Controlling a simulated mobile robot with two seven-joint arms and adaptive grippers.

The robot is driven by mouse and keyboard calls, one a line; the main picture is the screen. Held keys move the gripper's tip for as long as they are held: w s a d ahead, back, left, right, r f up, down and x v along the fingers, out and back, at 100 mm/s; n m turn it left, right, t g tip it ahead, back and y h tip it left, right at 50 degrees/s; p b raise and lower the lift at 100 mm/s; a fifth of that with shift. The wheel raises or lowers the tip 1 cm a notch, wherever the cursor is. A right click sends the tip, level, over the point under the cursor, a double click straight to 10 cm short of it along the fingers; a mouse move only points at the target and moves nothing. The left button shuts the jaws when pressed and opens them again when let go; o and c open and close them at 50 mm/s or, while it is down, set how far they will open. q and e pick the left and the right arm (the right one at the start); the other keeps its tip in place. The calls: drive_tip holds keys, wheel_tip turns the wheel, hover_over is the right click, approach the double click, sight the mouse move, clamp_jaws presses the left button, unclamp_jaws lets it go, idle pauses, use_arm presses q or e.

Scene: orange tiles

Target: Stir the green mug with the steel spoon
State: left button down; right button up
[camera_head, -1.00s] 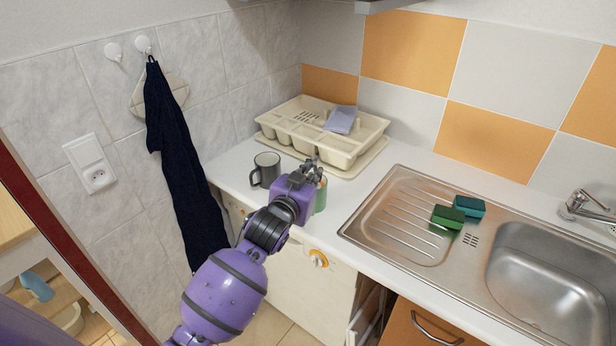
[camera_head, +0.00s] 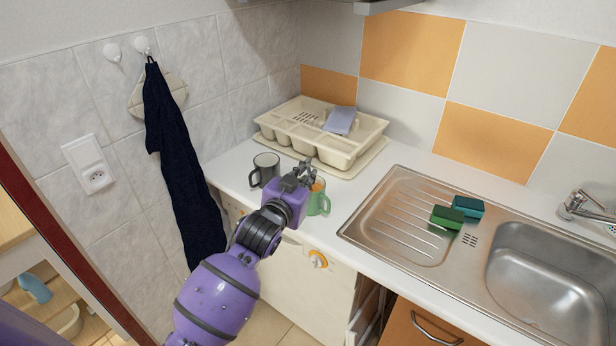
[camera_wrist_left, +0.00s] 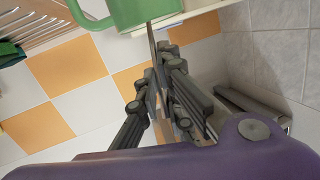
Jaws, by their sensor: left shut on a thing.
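The green mug (camera_head: 320,205) stands on the white counter, partly hidden behind my left gripper, with something orange-brown showing at its mouth. It also shows upside down at the top of the left wrist view (camera_wrist_left: 115,12). My left gripper (camera_head: 304,170) is over the mug's left side. In the left wrist view its fingers (camera_wrist_left: 155,98) are shut on the thin grey handle of the steel spoon (camera_wrist_left: 153,45), which runs toward the mug. The spoon's bowl is hidden, and I cannot tell whether it is inside the mug. My right gripper is out of view.
A dark grey mug (camera_head: 265,168) stands just left of my gripper. A cream dish rack (camera_head: 355,150) with a bluish cloth (camera_head: 340,120) is behind. The steel sink (camera_head: 545,270) with green sponges (camera_head: 447,217) lies right. Bare counter (camera_head: 350,190) separates mug and sink.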

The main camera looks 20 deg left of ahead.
use_arm(q)
drive_tip(key=shift+r, duration=0.1)
drive_tip(key=s+r, duration=0.3)
drive_tip(key=r, duration=0.6)
drive_tip(key=shift+s+d, duration=0.35)
idle(1.0)
drive_tip(key=shift+r, duration=2.5)
